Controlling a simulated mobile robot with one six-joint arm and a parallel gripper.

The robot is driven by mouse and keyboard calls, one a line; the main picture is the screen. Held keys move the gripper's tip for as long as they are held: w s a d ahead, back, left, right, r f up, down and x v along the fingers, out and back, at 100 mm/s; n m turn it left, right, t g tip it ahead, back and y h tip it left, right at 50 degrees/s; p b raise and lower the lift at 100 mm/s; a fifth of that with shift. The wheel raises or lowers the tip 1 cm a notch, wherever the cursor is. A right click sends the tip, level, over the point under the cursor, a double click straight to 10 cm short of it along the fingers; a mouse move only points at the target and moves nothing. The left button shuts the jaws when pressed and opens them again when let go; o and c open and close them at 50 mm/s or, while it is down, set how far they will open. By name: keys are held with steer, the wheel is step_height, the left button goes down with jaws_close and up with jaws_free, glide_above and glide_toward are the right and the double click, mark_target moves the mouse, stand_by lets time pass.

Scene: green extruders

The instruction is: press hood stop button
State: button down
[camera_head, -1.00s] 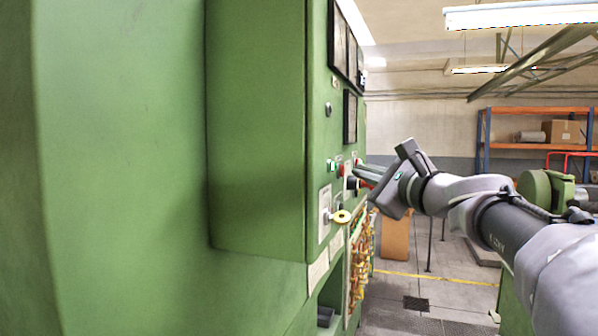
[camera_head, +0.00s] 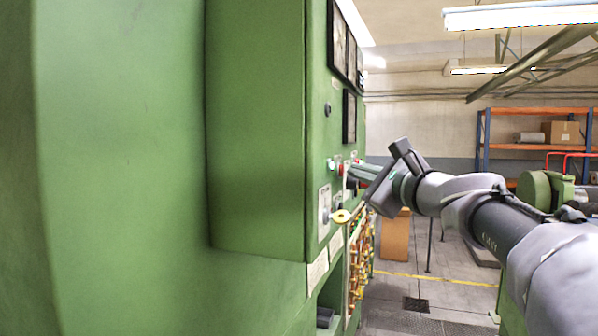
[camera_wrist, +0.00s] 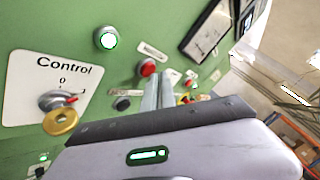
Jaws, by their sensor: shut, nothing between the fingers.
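The green control panel (camera_head: 318,150) carries a red button (camera_wrist: 148,67), which also shows in the head view (camera_head: 341,169). A small label above it is too blurred to read, so I cannot tell from it which button is the hood stop. My gripper (camera_wrist: 161,80) is shut and empty. Its fingertips point at the panel just right of and below the red button in the wrist view. In the head view my gripper (camera_head: 352,171) is close to the panel face. I cannot tell whether it touches. Further red parts (camera_wrist: 189,80) are partly beside the fingers.
A lit green-white button (camera_wrist: 106,38) is left of the red one. A dark knob (camera_wrist: 121,104) sits below. A "Control" key switch with a yellow tag (camera_wrist: 60,121) sticks out at left. Framed dark panels (camera_head: 349,117) are above. The floor right of the cabinet is open.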

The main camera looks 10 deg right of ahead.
steer(key=shift+w+a, duration=0.25)
steer(key=shift+a, duration=0.1)
stand_by(0.4)
steer(key=shift+d, duration=0.1)
steer(key=shift+s+d, duration=0.45)
steer(key=shift+d, duration=0.1)
steer(key=shift+s+d+b, duration=0.25)
steer(key=shift+s+d, duration=0.45)
steer(key=shift+d, duration=0.35)
steer(key=shift+s+d+b, duration=0.25)
steer(key=shift+s+d, duration=0.45)
steer(key=shift+d, duration=0.35)
